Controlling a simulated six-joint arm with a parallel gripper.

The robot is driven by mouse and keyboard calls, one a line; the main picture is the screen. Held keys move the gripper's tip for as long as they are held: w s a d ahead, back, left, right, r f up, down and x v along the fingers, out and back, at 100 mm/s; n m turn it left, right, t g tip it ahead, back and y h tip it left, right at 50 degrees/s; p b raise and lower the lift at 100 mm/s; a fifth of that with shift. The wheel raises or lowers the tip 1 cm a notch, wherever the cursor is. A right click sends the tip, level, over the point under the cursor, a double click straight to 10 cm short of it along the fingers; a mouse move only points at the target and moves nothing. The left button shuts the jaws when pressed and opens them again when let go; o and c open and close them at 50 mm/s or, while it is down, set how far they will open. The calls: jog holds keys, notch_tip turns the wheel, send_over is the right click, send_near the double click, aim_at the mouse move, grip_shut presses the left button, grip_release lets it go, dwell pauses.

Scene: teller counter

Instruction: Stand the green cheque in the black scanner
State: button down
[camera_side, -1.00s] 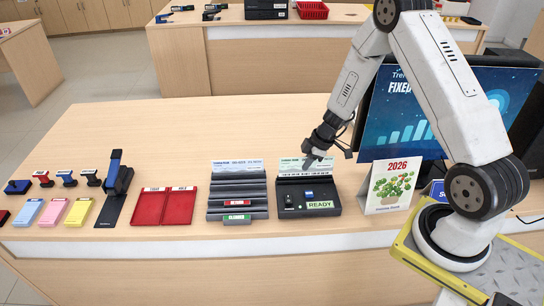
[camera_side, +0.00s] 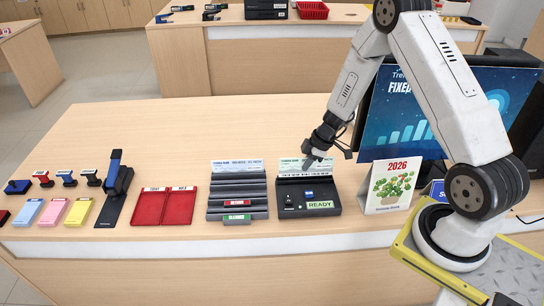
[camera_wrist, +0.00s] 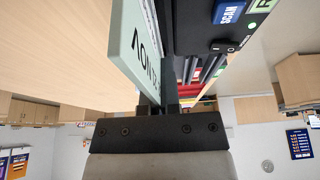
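The green cheque (camera_side: 293,166) stands upright at the back of the black scanner (camera_side: 292,209), with its lower edge at the slot; how deep it sits is hidden. In the wrist view the cheque (camera_wrist: 137,40) shows as a pale green panel beside the dark scanner (camera_wrist: 205,28), running down to my fingers. My gripper (camera_side: 309,163) is at the cheque's upper right part in the side view. In the wrist view my gripper (camera_wrist: 163,100) has its dark fingers close together on the cheque's near end.
A grey slotted rack (camera_side: 238,207) with a blue-white slip stands left of the scanner. A red tray (camera_side: 164,206), a stapler-like stamp (camera_side: 116,180) and coloured pads lie farther left. A 2026 calendar (camera_side: 391,185) stands close on the right, before a monitor (camera_side: 400,115). The scanner shows a READY label.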

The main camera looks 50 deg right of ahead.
aim_at(302, 176)
jog(key=shift+f, duration=1.55)
jog(key=c, duration=0.8)
grip_release()
jog(key=shift+o, duration=0.2)
jog(key=shift+r, duration=0.1)
jog(key=shift+r, duration=3.4)
jog(key=shift+r, duration=0.1)
